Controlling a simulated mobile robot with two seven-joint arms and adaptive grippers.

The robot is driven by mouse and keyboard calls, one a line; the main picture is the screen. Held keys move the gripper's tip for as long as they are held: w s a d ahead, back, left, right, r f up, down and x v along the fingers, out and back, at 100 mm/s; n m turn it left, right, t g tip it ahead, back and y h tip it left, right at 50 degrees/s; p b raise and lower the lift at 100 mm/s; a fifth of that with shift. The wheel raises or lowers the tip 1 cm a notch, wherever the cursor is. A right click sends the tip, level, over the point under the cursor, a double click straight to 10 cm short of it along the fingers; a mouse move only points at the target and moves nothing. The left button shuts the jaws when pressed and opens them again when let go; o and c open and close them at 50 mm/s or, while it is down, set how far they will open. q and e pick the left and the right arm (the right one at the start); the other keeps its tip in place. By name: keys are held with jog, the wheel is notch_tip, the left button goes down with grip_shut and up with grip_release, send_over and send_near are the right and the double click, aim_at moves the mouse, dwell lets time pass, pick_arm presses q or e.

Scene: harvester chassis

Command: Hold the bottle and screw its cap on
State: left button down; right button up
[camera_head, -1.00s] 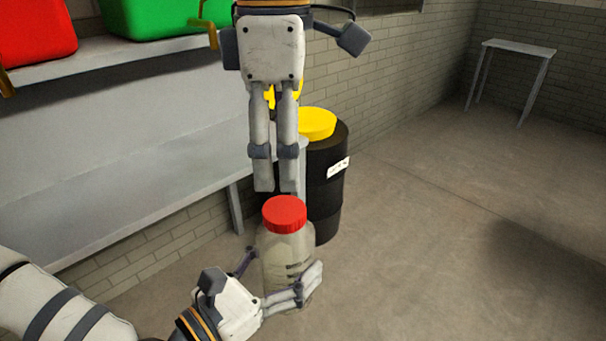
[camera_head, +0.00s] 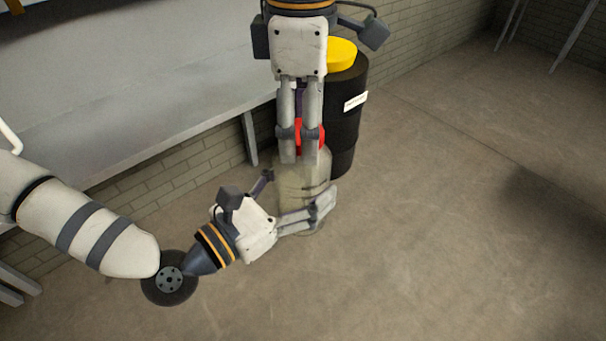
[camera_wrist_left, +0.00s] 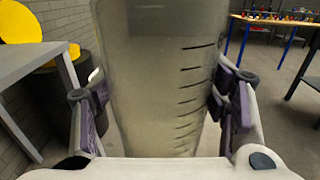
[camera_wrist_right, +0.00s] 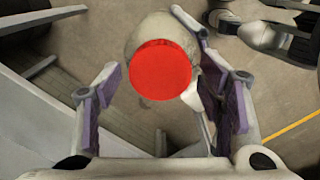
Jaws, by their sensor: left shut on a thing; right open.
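The clear bottle (camera_head: 297,190) with graduation marks stands upright in my left gripper (camera_head: 322,205), which is shut around its body. It fills the middle of the left wrist view (camera_wrist_left: 165,85) between the two fingers. The red cap (camera_head: 321,136) sits on top of the bottle; in the head view my right gripper's fingers partly hide it. My right gripper (camera_head: 300,160) is open above the bottle, pointing down. In the right wrist view the round red cap (camera_wrist_right: 160,70) lies between the open fingers, with a gap on both sides. How tightly the cap sits cannot be told.
A black barrel (camera_head: 345,125) with a yellow lid (camera_head: 341,54) stands just behind the bottle. A grey bench (camera_head: 130,90) runs along the brick wall at the left. The floor (camera_head: 450,230) at the right is clear.

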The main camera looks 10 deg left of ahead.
jog(key=c, duration=1.3)
jog(key=shift+o, duration=0.2)
jog(key=m, duration=0.3)
jog(key=shift+m, duration=0.4)
jog(key=m, duration=0.5)
jog(key=o, duration=1.4)
jog(key=shift+r, duration=0.1)
notch_tip(320, 180, up, 12)
jog(key=shift+f, duration=0.1)
